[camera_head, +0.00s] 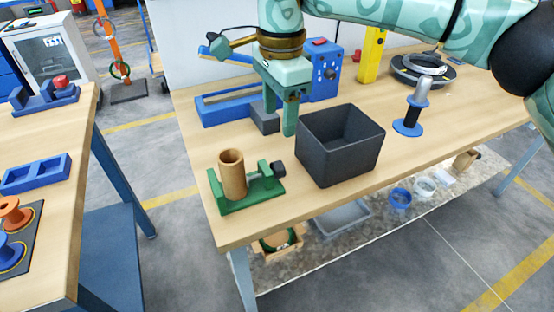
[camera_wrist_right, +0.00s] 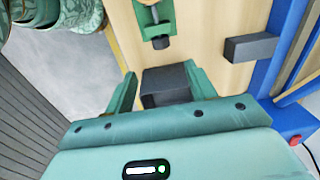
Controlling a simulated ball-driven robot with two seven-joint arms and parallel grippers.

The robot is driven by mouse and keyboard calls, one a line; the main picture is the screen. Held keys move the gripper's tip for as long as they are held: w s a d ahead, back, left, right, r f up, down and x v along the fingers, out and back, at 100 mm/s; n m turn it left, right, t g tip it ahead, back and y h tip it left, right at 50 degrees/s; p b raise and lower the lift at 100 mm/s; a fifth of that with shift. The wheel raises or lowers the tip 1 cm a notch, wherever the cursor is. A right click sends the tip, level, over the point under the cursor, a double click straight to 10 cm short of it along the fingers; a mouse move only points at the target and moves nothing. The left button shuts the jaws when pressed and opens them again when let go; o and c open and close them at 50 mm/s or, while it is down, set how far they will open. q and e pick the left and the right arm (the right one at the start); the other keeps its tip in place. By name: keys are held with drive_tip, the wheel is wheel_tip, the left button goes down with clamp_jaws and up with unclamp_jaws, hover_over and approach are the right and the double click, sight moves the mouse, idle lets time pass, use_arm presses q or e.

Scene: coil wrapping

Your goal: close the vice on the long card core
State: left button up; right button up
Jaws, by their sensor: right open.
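The long card core (camera_head: 232,177), a brown tube, stands upright in the green vice (camera_head: 250,199) near the front left of the bench. The vice's right jaw appears a little apart from the core. Its dark knob (camera_head: 278,169) points right toward the dark bin. In the right wrist view the knob (camera_wrist_right: 160,42) shows at the top, and the core is mostly cut off. My right gripper (camera_head: 281,117) points down behind the bin, right of and beyond the vice. Its two fingers are apart with nothing held. My left gripper is not in view.
The dark open bin (camera_head: 341,155) stands between my right gripper and the bench front, right of the vice. The blue winding machine (camera_head: 325,75) with a grey block (camera_head: 264,119) is behind. A blue-based spindle (camera_head: 410,125) stands right. Bare bench lies left of the vice.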

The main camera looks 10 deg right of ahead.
sight(277, 162)
drive_tip(key=f+b, duration=0.1)
drive_tip(key=f, duration=0.3)
drive_tip(key=f+b, duration=0.1)
drive_tip(key=f, duration=0.3)
drive_tip(key=f+b, duration=0.2)
drive_tip(key=f, duration=0.2)
drive_tip(key=shift+w+f, duration=0.2)
drive_tip(key=shift+w, duration=0.15)
drive_tip(key=shift+f, duration=0.5)
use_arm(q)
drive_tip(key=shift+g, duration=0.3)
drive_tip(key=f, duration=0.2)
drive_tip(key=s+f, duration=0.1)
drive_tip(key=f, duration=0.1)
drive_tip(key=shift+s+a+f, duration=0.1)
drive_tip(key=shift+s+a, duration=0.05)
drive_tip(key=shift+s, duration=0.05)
